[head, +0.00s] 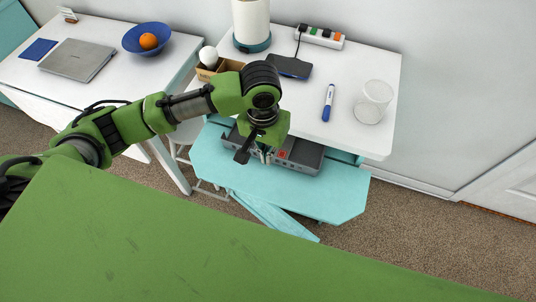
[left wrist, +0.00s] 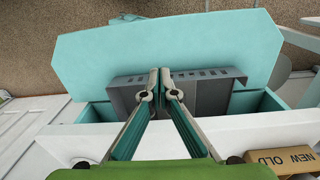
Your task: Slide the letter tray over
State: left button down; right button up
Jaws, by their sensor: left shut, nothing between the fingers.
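The grey letter tray (head: 308,158) sits on the turquoise pull-out surface (head: 330,195) below the white desk top. It also shows in the left wrist view (left wrist: 213,92), with slots along its edge. My left gripper (head: 265,156) is shut and empty, pointing down at the tray and hiding its middle in the head view. In the left wrist view the closed fingertips (left wrist: 160,76) overlap the middle of the tray; I cannot tell whether they touch it. My right gripper is not in view.
The turquoise surface in front of the tray is bare.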

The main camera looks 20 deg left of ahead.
pick_arm(q)
jog(key=shift+n, duration=0.3)
jog(key=f, duration=0.3)
jog(key=a+f, duration=0.1)
jog(key=f, duration=0.1)
jog(key=f+p, duration=0.1)
jog(key=f, duration=0.2)
jog(key=shift+w+a+f, duration=0.15)
jog(key=shift+a+f, duration=0.05)
jog(key=shift+f, duration=0.15)
jog(key=shift+w+d+f, duration=0.1)
jog(key=shift+w+f, duration=0.05)
jog(key=shift+w, duration=1)
jog(key=shift+w+f+p, duration=0.15)
jog(key=shift+w+p, duration=0.2)
jog(key=shift+w, duration=0.55)
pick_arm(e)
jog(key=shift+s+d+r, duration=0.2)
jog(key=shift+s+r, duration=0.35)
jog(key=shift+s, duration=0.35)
